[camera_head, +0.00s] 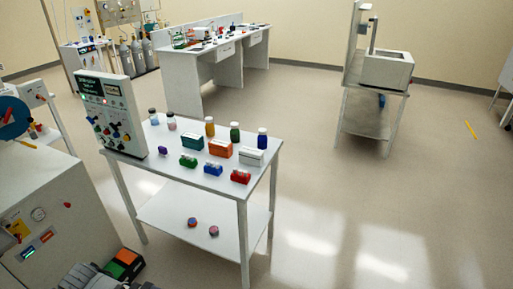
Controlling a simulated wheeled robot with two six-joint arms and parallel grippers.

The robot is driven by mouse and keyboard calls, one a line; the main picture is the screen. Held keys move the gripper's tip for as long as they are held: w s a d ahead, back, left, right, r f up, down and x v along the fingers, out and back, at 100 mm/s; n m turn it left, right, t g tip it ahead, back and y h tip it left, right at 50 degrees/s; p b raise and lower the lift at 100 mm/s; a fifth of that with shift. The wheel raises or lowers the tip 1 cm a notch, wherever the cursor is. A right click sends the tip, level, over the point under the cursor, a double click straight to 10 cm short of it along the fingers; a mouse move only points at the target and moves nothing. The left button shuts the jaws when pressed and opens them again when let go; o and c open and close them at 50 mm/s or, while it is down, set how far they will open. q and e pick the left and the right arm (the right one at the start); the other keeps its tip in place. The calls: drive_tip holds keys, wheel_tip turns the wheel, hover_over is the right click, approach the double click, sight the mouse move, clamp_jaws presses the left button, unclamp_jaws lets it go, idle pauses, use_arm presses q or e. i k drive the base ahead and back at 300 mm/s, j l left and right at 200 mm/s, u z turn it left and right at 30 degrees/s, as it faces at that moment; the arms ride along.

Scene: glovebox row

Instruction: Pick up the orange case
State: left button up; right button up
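The orange case (220,149) is a small box standing on the white table (160,180) in the middle left of the head view. It sits between a teal case (192,142) on its left and a white-grey case (251,156) on its right. Small green (188,160), blue (213,168) and red (240,176) cases stand in front of it. Bottles with coloured contents stand behind it.
A control panel (108,112) stands on the table's left end. Two small round items lie on its lower shelf (165,218). A grey machine (60,225) is at lower left. A long bench (185,75) and a stand (372,112) are behind.

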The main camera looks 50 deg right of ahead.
sight(223, 149)
drive_tip(key=z, duration=1.45)
